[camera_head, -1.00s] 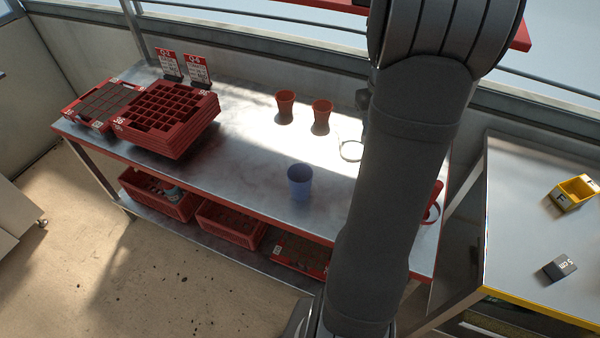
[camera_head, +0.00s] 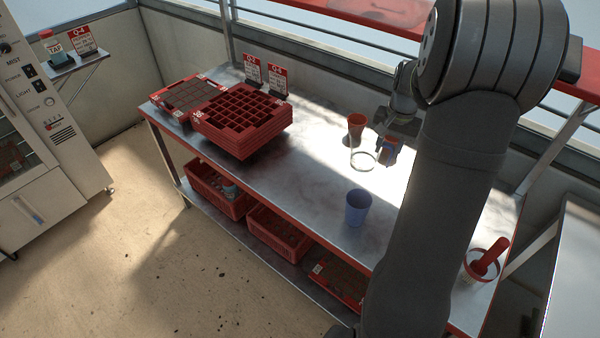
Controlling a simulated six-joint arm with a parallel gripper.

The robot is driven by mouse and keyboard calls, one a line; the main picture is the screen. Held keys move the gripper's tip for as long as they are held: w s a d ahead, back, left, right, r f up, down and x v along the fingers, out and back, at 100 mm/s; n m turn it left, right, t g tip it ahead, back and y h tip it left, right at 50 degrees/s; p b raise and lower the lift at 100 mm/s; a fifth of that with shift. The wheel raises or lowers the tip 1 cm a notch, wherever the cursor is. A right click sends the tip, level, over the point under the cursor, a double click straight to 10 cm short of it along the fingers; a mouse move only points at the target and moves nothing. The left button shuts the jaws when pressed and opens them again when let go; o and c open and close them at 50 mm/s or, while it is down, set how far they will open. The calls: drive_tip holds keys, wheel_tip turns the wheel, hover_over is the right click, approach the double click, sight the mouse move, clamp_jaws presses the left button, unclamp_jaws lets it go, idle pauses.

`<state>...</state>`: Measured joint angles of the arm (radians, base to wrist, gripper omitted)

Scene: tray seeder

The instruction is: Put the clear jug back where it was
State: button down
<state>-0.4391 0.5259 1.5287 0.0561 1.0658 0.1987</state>
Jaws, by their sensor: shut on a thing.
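The clear jug (camera_head: 363,160) shows mainly as a pale ring with faint see-through walls, near the far side of the metal bench (camera_head: 310,180). My gripper (camera_head: 387,141) is just right of it and is shut on it; the fingertips are hard to make out against the clear wall. The jug looks roughly upright. I cannot tell whether its base touches the bench.
A blue cup (camera_head: 357,208) stands nearer the front. Stacked red trays (camera_head: 240,125) fill the left. A white tub (camera_head: 480,268) with a red scoop is at right.

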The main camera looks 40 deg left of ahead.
sight(354, 143)
drive_tip(key=s+a, duration=0.1)
drive_tip(key=a, duration=0.1)
drive_tip(key=s+a+f+m, duration=0.1)
drive_tip(key=a, duration=0.2)
drive_tip(key=s+a+m, duration=0.1)
drive_tip(key=a, duration=0.2)
drive_tip(key=shift+s+a+f, duration=0.1)
drive_tip(key=shift+a+f, duration=0.1)
drive_tip(key=shift+s+a+f, duration=0.5)
drive_tip(key=shift+a+f, duration=1.35)
drive_tip(key=shift+a, duration=0.05)
drive_tip(key=shift+s+a+f, duration=0.45)
drive_tip(key=shift+a+f, duration=1.35)
drive_tip(key=shift+a, duration=0.1)
drive_tip(key=shift+s+a+f, duration=0.5)
drive_tip(key=shift+a+f, duration=1.35)
drive_tip(key=shift+a, duration=0.05)
drive_tip(key=shift+f, duration=0.15)
drive_tip(key=c, duration=0.9)
unclamp_jaws()
drive_tip(key=shift+c, duration=0.2)
wheel_tip(354, 143, up, 12)
drive_tip(key=shift+d, duration=0.35)
